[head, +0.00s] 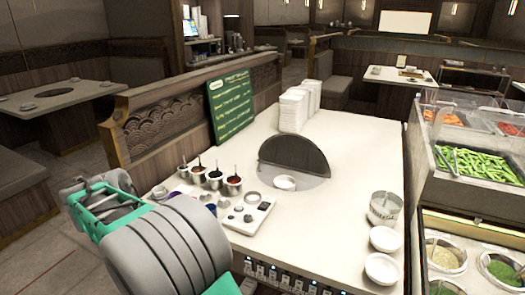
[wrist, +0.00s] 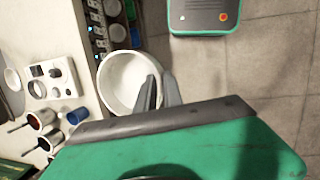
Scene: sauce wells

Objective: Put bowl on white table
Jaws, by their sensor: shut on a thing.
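A white bowl (wrist: 115,85) shows in the wrist view, with my gripper (wrist: 155,92) at its right rim. The two dark fingers are shut on that rim, one inside and one outside. The bowl is beside the front edge of the white table (wrist: 50,15), over the floor side. In the head view the white table (head: 335,215) fills the middle; my arm is at the lower left, and the held bowl cannot be made out there.
On the table stand sauce pots (head: 232,184), a condiment tray (head: 247,215), a dark round lid (head: 295,153), a small bowl (head: 285,182), two more bowls (head: 383,239) (head: 381,268), and a metal pot (head: 384,207). A food counter (head: 420,170) adjoins the right. The table's centre right is clear.

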